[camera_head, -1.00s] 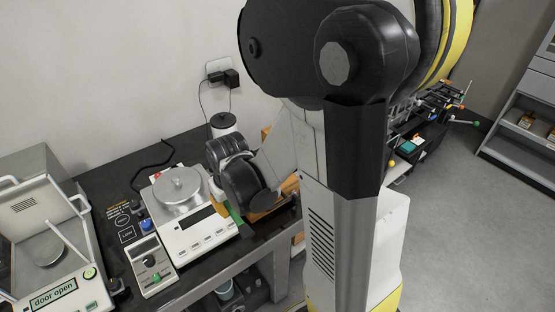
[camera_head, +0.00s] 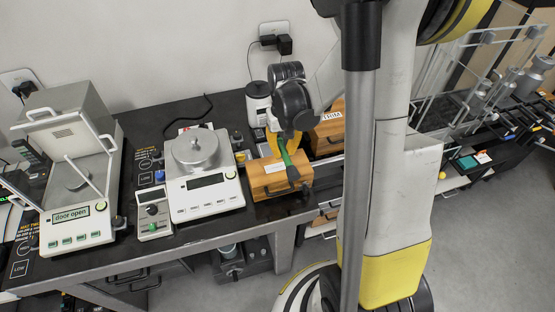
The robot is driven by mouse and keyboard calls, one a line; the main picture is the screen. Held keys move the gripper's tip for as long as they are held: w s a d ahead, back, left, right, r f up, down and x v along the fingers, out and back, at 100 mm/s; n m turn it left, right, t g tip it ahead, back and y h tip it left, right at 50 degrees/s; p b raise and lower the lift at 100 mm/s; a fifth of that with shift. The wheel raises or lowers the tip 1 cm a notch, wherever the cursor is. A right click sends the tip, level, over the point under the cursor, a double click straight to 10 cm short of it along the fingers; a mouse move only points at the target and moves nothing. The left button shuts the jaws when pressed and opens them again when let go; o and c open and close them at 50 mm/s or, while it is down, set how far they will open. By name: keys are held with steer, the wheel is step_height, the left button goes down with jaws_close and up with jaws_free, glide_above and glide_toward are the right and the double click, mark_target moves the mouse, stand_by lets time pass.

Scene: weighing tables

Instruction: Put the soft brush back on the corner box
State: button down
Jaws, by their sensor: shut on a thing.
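The soft brush (camera_head: 284,154) has a green handle and a dark lower end. My gripper (camera_head: 281,142), with yellow fingers, is shut on its handle and holds it tilted. The dark end of the brush is over the front of a wooden box (camera_head: 266,184) with a white label. This box sits near the front right corner of the black table and looks like the corner box. I cannot tell whether the brush touches it. My gripper hides part of the box's top.
A balance with a silver pan (camera_head: 207,196) stands left of the box, beside a small control unit (camera_head: 153,212). An open-door balance (camera_head: 78,222) is farther left. A white jar (camera_head: 258,104) and a second wooden box (camera_head: 329,127) stand behind. My arm covers the right side.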

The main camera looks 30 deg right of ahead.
mark_target(277, 161)
steer(key=w+f, duration=0.2)
steer(key=w, duration=0.1)
steer(key=shift+w+a, duration=0.15)
steer(key=shift+w, duration=0.05)
steer(key=shift+f+b, duration=0.85)
steer(key=shift+f, duration=1.2)
steer(key=shift+f, duration=0.1)
steer(key=c, duration=1.4)
jaws_free()
